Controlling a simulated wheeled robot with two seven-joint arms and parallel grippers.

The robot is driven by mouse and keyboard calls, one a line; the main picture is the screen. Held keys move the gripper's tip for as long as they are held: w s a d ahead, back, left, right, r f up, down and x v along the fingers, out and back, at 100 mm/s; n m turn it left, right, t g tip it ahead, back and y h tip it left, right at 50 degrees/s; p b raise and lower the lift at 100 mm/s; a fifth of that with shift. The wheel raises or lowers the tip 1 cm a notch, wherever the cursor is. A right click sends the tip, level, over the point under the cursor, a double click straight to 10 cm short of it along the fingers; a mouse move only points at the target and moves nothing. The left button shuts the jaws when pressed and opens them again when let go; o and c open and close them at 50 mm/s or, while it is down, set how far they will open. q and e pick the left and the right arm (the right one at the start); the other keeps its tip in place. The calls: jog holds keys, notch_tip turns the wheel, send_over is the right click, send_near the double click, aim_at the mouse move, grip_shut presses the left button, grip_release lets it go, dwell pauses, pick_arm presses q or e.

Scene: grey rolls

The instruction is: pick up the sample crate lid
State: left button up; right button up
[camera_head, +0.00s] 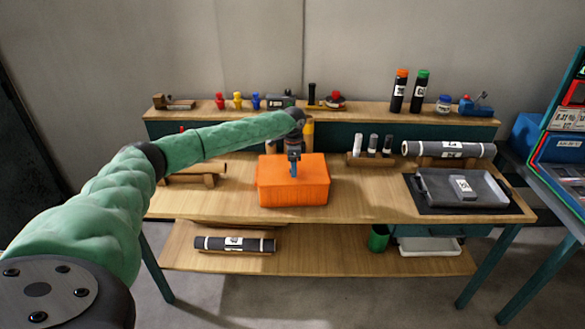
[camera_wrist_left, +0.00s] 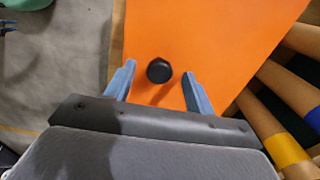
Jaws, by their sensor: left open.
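The orange sample crate (camera_head: 293,192) stands on the workbench, with its flat orange lid (camera_head: 312,166) on top. In the left wrist view the lid (camera_wrist_left: 215,35) fills the middle, with a round black knob (camera_wrist_left: 159,70) on it. My left gripper (camera_head: 293,170) is over the lid, pointing down. In the left wrist view its two blue fingers (camera_wrist_left: 160,88) are apart, one on each side of the knob, with a gap to it on both sides. I cannot tell how far above the lid the fingertips are. My right gripper is not in view.
A grey tray (camera_head: 435,190) on a dark mat and a grey roll (camera_head: 448,149) on a wooden stand are at the right. Another roll (camera_head: 235,244) lies on the lower shelf. The bench between crate and tray is clear.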

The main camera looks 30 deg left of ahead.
pick_arm(q)
jog(key=shift+f, duration=0.2)
jog(key=shift+c, duration=0.4)
grip_shut()
